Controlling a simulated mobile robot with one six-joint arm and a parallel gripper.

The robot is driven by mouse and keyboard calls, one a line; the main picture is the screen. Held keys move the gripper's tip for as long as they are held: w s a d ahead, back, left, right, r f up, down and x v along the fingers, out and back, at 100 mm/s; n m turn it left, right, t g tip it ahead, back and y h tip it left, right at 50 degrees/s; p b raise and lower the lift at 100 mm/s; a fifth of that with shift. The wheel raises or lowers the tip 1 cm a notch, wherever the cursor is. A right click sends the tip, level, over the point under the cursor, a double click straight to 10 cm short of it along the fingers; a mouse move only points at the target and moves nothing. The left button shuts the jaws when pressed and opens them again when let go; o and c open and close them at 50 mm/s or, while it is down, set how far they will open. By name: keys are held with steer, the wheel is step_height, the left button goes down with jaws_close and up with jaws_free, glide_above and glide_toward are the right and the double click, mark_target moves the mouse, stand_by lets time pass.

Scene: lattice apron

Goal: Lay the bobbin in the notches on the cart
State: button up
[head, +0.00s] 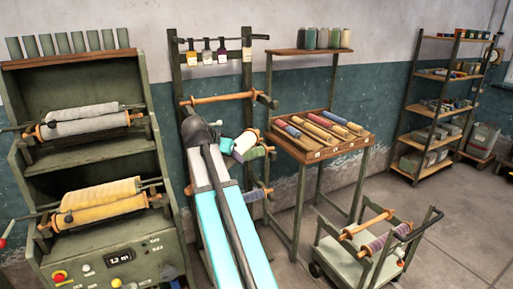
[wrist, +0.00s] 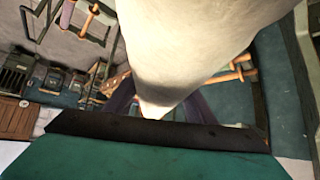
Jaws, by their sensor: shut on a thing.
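My gripper (head: 230,147) is at the end of my raised arm, in front of the wall rack. It is shut on a cream bobbin (head: 245,142), which is tilted, with orange end parts. In the wrist view the cream bobbin (wrist: 190,50) fills the upper middle and hides much behind it. The cart (head: 343,262) stands low at the right, apart from the gripper. A bare wooden bobbin (head: 367,224) and a purple bobbin (head: 388,241) lie across its frame. The cart's notches are too small to make out.
The upright rack (head: 178,75) behind the gripper holds a bare spool and green and purple bobbins. A stand with a tray of colored bobbins (head: 318,152) is between rack and cart. A machine (head: 90,160) is at left, shelves (head: 430,110) at right. Floor right of the cart is clear.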

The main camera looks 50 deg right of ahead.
steer(key=w+a+f+n+t+y, duration=0.2)
steer(key=w+a+f+n+y, duration=0.1)
steer(key=a, duration=1)
steer(key=w+a+f+n+t+y+b, duration=0.1)
steer(key=w+a+f+n, duration=0.4)
steer(key=a, duration=0.8)
steer(key=w+a+f+n+t+y, duration=0.3)
steer(key=a+n, duration=0.3)
steer(key=a, duration=0.8)
steer(key=shift+w+f+y+b, duration=0.4)
steer(key=shift+f+y, duration=0.05)
steer(key=shift+y, duration=0.35)
